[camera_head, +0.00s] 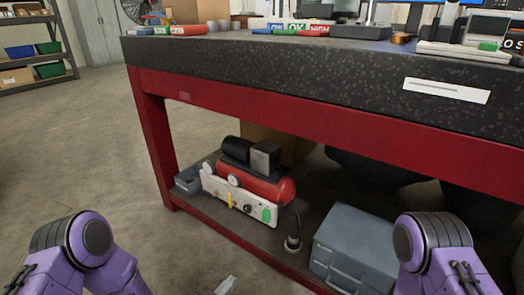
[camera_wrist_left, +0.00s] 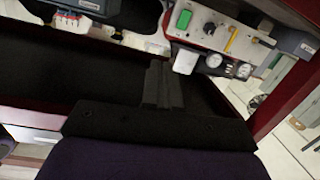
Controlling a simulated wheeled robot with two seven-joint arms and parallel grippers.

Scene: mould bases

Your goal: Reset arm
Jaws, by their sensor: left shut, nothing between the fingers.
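My left gripper (camera_wrist_left: 163,86) shows in the left wrist view with its dark fingers together and nothing between them. It is in front of the table's lower shelf. In the head view only a small grey part of it (camera_head: 226,286) shows at the bottom edge. My purple left arm is at the lower left of the head view and my purple right arm at the lower right. The right gripper is out of view.
A red-framed table (camera_head: 330,105) with a dark top stands ahead. Its lower shelf holds a red compressor (camera_head: 262,185) and a grey case (camera_head: 355,245). Shelving with bins (camera_head: 35,50) stands at the far left. The floor (camera_head: 90,150) left of the table is clear.

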